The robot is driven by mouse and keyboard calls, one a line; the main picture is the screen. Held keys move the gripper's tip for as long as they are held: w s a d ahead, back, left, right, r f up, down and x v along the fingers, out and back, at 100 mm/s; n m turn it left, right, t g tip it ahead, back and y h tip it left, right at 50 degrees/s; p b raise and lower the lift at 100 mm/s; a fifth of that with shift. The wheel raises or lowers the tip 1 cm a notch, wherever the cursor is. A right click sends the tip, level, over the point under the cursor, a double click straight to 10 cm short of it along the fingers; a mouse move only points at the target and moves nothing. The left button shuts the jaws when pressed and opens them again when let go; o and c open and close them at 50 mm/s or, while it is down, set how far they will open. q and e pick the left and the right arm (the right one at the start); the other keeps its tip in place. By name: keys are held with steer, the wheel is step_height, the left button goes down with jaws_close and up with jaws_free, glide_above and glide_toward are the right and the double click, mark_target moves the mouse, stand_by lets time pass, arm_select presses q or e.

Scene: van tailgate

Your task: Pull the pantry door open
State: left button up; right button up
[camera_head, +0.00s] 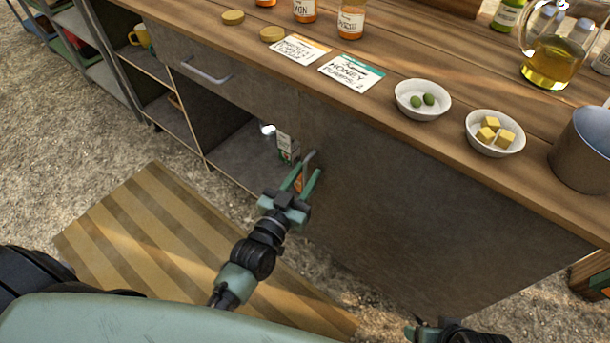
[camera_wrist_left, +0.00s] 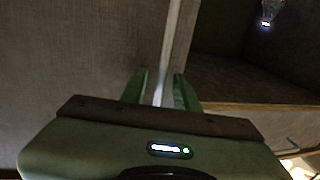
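The pantry door seems to be the large grey-brown panel (camera_head: 430,210) on the counter front. Its slim metal handle (camera_head: 311,157) is at the panel's left edge. My left gripper (camera_head: 304,174) is at the handle with its fingers apart. In the left wrist view, the handle (camera_wrist_left: 170,50) runs upright between the two green fingers (camera_wrist_left: 160,92), with small gaps visible on both sides. The door panel (camera_wrist_left: 80,50) fills the left of that view. Dark interior shows right of its edge. My right gripper (camera_head: 425,330) is only partly visible at the bottom edge.
An open compartment with a lamp (camera_head: 268,130) and a carton (camera_head: 285,142) lies left of the handle. A drawer handle (camera_head: 205,72) is further left. Jars, cards, bowls (camera_head: 422,98) and a pitcher (camera_head: 556,50) stand on the counter (camera_head: 400,70). A striped mat (camera_head: 150,240) covers the ground.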

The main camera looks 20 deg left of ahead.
arm_select(q)
jaws_close()
stand_by(1.4)
